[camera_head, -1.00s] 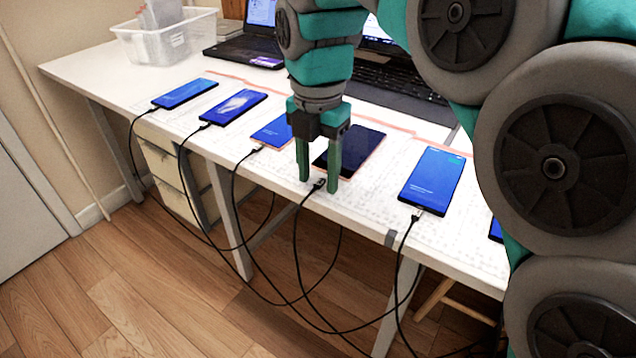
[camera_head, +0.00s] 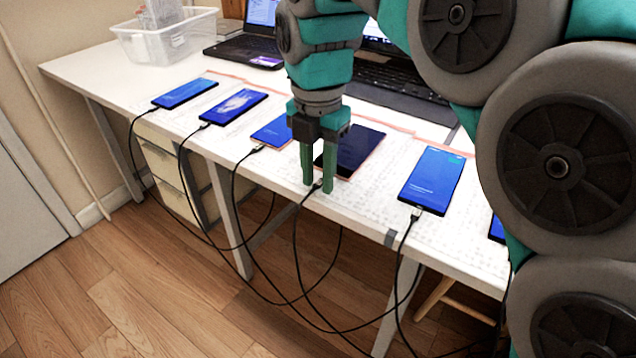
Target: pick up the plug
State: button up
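The plug (camera_head: 318,184) is a small dark cable end at the front edge of the white table. It sits between the tips of my gripper (camera_head: 318,186), with its black cable hanging off the edge below. My gripper points down, its two green fingers close together on either side of the plug. The fingers hide part of the plug, and any contact is hard to see at this size. A dark-screened phone (camera_head: 362,148) lies just behind the fingers, with no cable visible in it.
Phones with lit blue screens and cables lie to the left (camera_head: 238,106) and right (camera_head: 433,178). Laptops (camera_head: 250,40) and a clear plastic bin (camera_head: 165,40) stand at the back of the table (camera_head: 95,66). Several black cables loop down over the wooden floor.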

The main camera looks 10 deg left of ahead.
grip_shut()
dwell(0.3)
jog(key=shift+r, duration=1.85)
jog(key=shift+s+d+r+b, duration=0.1)
jog(key=shift+s+r+b, duration=0.05)
jog(key=shift+b, duration=0.15)
jog(key=s+d+r+b, duration=0.1)
jog(key=s+d+r, duration=0.1)
jog(key=s+d, duration=0.85)
jog(key=p, duration=0.3)
send_over(313, 189)
notch_tip(313, 189, down, 3)
jog(key=shift+r, duration=0.1)
jog(key=shift+f, duration=0.25)
